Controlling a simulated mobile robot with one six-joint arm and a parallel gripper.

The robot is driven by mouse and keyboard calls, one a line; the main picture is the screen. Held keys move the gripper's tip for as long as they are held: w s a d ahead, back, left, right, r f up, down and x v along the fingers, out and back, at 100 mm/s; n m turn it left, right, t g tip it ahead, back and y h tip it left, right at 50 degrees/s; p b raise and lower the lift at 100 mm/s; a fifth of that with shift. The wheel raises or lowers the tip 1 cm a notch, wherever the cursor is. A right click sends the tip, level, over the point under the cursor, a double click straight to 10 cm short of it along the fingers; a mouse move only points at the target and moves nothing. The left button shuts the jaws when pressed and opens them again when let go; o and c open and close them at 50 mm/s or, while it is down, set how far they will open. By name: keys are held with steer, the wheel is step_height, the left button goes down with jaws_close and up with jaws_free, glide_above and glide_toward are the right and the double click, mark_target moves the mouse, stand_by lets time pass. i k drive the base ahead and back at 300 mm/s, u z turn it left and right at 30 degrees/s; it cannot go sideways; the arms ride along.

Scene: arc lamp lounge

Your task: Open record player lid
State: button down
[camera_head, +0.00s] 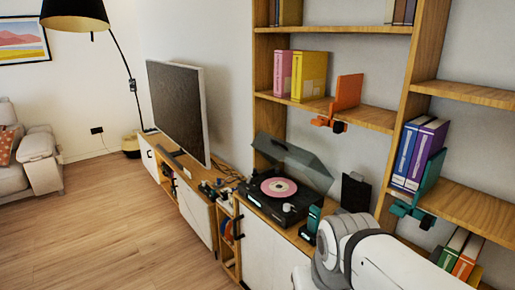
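The record player (268,203) is black and sits on top of the low wooden cabinet, right of centre. A pink-labelled record (279,187) lies on its platter. Its smoky see-through lid (300,160) stands raised and tilted above the back of the player, so the platter is uncovered. My white arm crosses the bottom right corner, in front of and to the right of the player. My gripper is not in view, and nothing is seen touching the lid.
A teal-and-black object (311,222) and a dark upright panel (355,192) stand right of the player. Wooden shelves (372,115) with books and bookends rise behind it. A television (178,107) and cables (228,178) are to the left. The wooden floor (110,220) is clear at left.

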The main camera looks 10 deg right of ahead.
mark_target(301, 156)
steer(key=i, duration=0.85)
steer(key=z, duration=0.05)
